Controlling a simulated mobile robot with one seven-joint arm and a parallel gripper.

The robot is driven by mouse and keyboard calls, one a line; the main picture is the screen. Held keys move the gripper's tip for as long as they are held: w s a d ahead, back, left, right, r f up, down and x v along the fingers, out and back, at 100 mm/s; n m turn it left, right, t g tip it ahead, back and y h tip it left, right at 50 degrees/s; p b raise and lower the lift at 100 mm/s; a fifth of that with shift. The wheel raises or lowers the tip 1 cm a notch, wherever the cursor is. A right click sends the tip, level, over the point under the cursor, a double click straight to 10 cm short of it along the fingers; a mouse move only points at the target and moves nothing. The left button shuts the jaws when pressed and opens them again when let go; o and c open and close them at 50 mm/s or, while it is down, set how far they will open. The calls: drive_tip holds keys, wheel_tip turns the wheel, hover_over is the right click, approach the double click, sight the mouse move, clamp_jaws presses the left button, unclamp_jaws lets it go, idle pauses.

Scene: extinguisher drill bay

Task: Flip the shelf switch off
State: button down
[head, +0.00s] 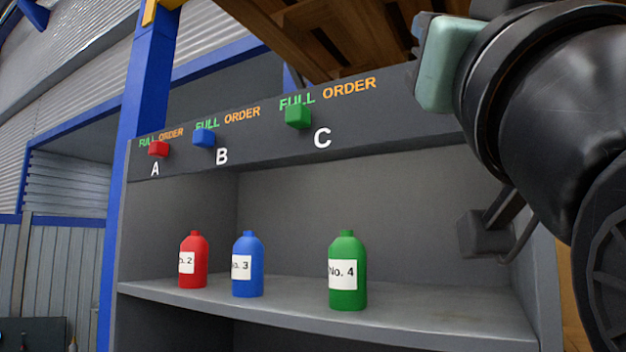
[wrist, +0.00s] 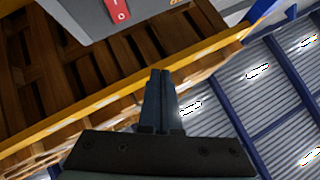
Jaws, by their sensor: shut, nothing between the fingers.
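A grey shelf unit (head: 400,152) carries three switches on its upper front board in the head view. Switch A is a red knob (head: 158,148), switch B a blue knob (head: 204,138) and switch C a green knob (head: 297,115). Each has green FULL and orange ORDER lettering above it. In the wrist view my gripper (wrist: 160,72) is shut and empty, its dark fingers together. They point toward a yellow-edged wooden pallet or rack. A red plate with a white mark (wrist: 118,10) shows on a grey surface at the top of that view, apart from the fingers.
A red bottle (head: 193,260), a blue bottle (head: 247,265) and a green bottle (head: 347,272) stand on the shelf below the switches. A blue post (head: 145,90) rises at the shelf's left. Wooden slats (head: 330,30) hang above. My arm fills the right side.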

drive_tip(key=w+d+r+p, duration=0.1)
drive_tip(key=w+d, duration=0.4)
drive_tip(key=w, duration=0.2)
drive_tip(key=shift+p, duration=0.4)
drive_tip(key=shift+w+d, duration=0.1)
idle(1.8)
drive_tip(key=shift+w+d+r, duration=0.1)
drive_tip(key=shift+w+d, duration=0.1)
drive_tip(key=shift+w, duration=0.1)
drive_tip(key=shift+w+d, duration=0.2)
drive_tip(key=shift+w, duration=0.05)
idle(0.9)
drive_tip(key=shift+s+a+b, duration=0.35)
drive_tip(key=shift+s+a, duration=0.1)
drive_tip(key=shift+s, duration=0.2)
